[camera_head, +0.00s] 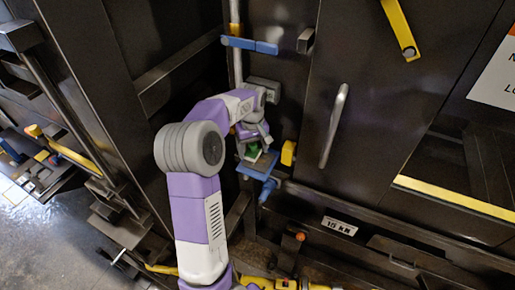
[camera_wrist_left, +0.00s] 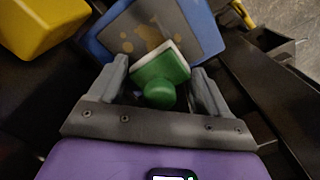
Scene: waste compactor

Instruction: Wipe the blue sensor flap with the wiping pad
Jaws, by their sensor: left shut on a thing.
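My left gripper (camera_head: 252,143) reaches in from below and is shut on the wiping pad. The pad (camera_wrist_left: 162,72) has a green body with a round green knob and a white wiping face along its far edge; a bit of green shows in the head view (camera_head: 253,153). The blue sensor flap (camera_head: 262,170) is just past the fingertips. In the left wrist view the flap (camera_wrist_left: 205,32) has a grey face with yellowish-brown smudges, and the pad overlaps its near part. I cannot tell whether the pad touches it. My right gripper is not in view.
A yellow block (camera_head: 289,152) sits right of the flap and looms close in the left wrist view (camera_wrist_left: 42,25). A blue bar (camera_head: 250,45) is higher up on the dark panel. A grey curved handle (camera_head: 334,125) and a yellow lever (camera_head: 401,28) are further right.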

